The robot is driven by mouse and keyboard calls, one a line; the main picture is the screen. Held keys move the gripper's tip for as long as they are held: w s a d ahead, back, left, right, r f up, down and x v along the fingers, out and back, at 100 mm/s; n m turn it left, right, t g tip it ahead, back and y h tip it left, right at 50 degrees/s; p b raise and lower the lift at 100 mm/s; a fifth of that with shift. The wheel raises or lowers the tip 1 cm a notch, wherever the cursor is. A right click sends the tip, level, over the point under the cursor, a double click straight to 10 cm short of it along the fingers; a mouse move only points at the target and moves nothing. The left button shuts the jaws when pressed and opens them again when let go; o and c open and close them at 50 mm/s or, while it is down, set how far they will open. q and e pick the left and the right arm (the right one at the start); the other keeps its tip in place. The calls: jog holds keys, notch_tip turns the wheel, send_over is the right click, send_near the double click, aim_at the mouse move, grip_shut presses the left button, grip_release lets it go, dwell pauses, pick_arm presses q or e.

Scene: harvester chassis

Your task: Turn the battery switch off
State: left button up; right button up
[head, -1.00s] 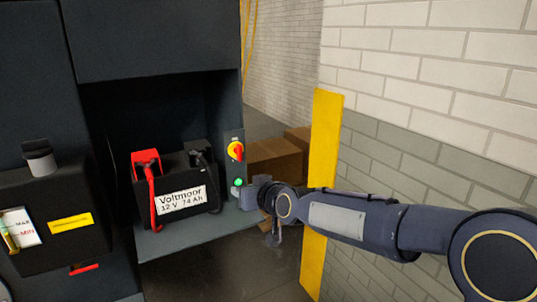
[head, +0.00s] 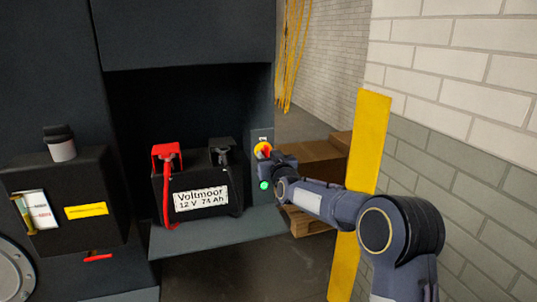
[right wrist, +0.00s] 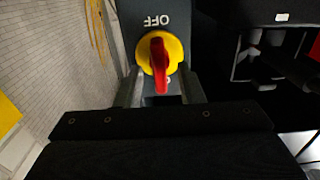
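The battery switch (head: 263,148) has a yellow disc and a red handle, on a narrow grey panel right of the battery. In the right wrist view the red handle (right wrist: 160,62) points down the picture from the yellow disc (right wrist: 145,52). An upside-down "OFF" label (right wrist: 152,20) is above the disc, and another label is mostly hidden beneath the handle. My right gripper (head: 272,158) is at the switch and covers part of it. In the right wrist view its fingers (right wrist: 161,88) are apart, one on each side of the handle, with no clear contact. My left gripper is not in view.
The Voltmoor battery (head: 200,190) with a red cable stands on a shelf (head: 215,238) left of the switch. A green light (head: 264,185) is below the switch. Cardboard boxes (head: 312,160) are behind. A yellow post (head: 368,145) and a brick wall (head: 470,60) are right.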

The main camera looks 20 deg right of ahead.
jog(key=shift+w, duration=0.25)
grip_shut()
